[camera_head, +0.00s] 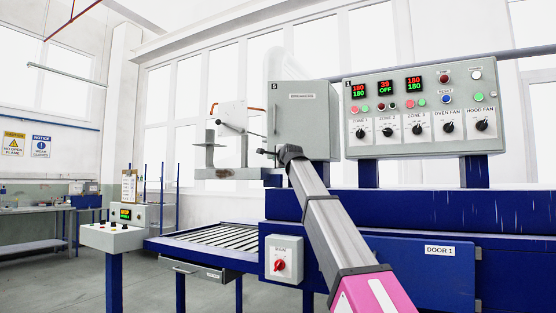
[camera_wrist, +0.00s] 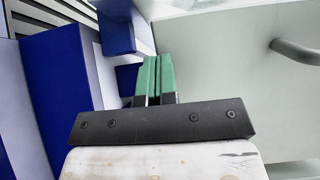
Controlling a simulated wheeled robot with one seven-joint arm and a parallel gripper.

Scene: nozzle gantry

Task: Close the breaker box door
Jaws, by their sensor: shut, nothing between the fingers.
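The breaker box (camera_head: 302,120) is a grey cabinet with a small label, left of the control panel in the head view. Its front face shows, but I cannot tell from it how far the door stands open. In the wrist view a broad pale grey panel (camera_wrist: 230,60), which looks like the door, fills the right side and bears a grey bar handle (camera_wrist: 297,52). My gripper (camera_wrist: 154,62) has its green fingers together and empty, left of that panel. Whether they touch it is unclear. In the head view my wrist is in front of the box's lower edge, largely hiding the fingers.
The control panel (camera_head: 422,112) with knobs and displays stands close at the right. A blue machine body (camera_head: 400,215) lies below the box. A grey bracket assembly (camera_head: 215,155) and white plate (camera_head: 232,116) are at the left. A roller conveyor (camera_head: 212,239) extends lower left.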

